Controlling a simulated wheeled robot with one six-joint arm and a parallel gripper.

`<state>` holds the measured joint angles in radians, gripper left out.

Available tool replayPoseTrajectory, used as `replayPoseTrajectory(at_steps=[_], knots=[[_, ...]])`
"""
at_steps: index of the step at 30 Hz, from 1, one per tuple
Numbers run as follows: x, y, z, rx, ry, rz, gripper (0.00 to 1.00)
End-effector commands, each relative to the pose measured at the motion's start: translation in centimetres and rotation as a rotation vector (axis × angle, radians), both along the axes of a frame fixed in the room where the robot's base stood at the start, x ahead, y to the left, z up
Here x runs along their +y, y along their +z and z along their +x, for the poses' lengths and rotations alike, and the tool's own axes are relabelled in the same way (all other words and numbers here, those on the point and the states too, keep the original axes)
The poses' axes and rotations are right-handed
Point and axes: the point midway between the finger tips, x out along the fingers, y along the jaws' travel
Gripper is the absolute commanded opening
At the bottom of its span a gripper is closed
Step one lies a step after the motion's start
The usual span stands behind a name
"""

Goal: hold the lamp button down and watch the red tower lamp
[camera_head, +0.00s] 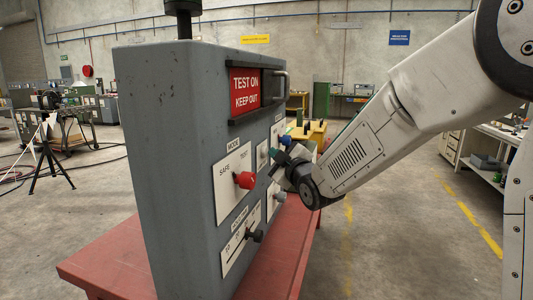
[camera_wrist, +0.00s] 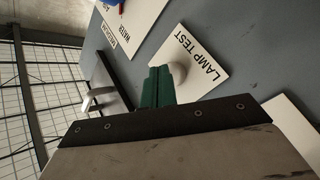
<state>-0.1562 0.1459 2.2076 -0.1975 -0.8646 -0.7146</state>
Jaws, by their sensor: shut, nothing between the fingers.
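The lamp button (camera_wrist: 178,72) is a pale round knob on the white LAMP TEST plate (camera_wrist: 205,62) in the wrist view. My gripper (camera_wrist: 159,72) has green fingertips, shut together with nothing between them. The tips overlap the button's near side in the picture; I cannot tell whether they touch or press it. In the head view my gripper (camera_head: 275,154) is at the panel's front face and the button cannot be made out. A tower stem with a dark segment (camera_head: 184,6) stands on the cabinet; its upper part is cut off and no red lamp shows.
The grey cabinet (camera_head: 155,150) stands on a red table (camera_head: 105,265). Its face carries a TEST ON KEEP OUT sign (camera_head: 245,90), a red MODE knob (camera_head: 245,180), a black knob (camera_head: 256,236) and a blue knob (camera_head: 285,140) close to my gripper. A handle (camera_wrist: 98,98) shows beside the panel.

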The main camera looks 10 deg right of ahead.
Motion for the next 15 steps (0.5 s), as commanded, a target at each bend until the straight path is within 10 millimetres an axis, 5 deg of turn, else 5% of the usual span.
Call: replayPoseTrajectory(at_steps=[15], knots=[[0.60,-0.02,0.29,0.001,0.001,0.000,0.00]])
